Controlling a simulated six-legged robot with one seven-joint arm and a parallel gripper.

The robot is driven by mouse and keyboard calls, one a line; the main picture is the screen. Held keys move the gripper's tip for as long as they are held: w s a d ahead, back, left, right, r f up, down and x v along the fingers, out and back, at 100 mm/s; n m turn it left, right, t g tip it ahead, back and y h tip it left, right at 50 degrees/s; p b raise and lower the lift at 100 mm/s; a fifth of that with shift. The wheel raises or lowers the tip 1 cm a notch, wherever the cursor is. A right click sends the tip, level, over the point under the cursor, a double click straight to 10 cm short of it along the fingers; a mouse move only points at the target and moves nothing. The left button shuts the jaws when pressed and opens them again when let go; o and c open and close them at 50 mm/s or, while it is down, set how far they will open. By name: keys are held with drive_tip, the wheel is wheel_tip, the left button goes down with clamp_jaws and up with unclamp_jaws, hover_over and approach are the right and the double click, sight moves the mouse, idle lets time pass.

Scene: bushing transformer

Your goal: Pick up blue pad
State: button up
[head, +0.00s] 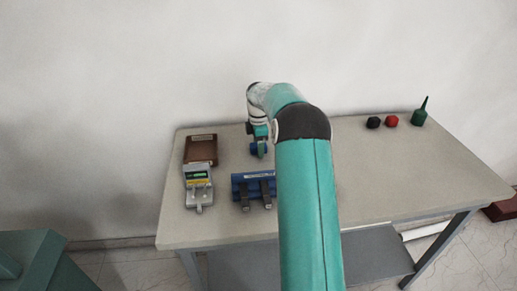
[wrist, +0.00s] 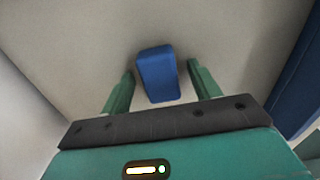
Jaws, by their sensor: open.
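The blue pad (wrist: 158,75) lies on the table in the wrist view, a small rounded block between the two green fingers of my gripper (wrist: 160,82). Gaps show between the pad and both fingers, so the gripper is open and holds nothing. In the head view my gripper (head: 259,149) is over the back middle of the table, partly hidden by my arm. A small blue patch shows by the fingers there, but I cannot tell if it is the pad.
A blue rack (head: 240,187) with dark straps stands in front of my gripper. A grey meter (head: 198,187) and a brown box (head: 201,149) are to the left. Black (head: 373,122) and red (head: 392,121) pieces and a green bottle (head: 419,117) stand at the right. The wall is close behind.

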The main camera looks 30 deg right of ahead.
drive_tip(key=c, duration=1.1)
drive_tip(key=shift+o, duration=0.2)
drive_tip(key=shift+r, duration=0.1)
drive_tip(key=shift+r, duration=0.25)
wheel_tip(320, 180, up, 2)
drive_tip(key=shift+r, duration=0.1)
drive_tip(key=s+a+r, duration=0.9)
drive_tip(key=a+r, duration=0.1)
drive_tip(key=shift+s, duration=0.35)
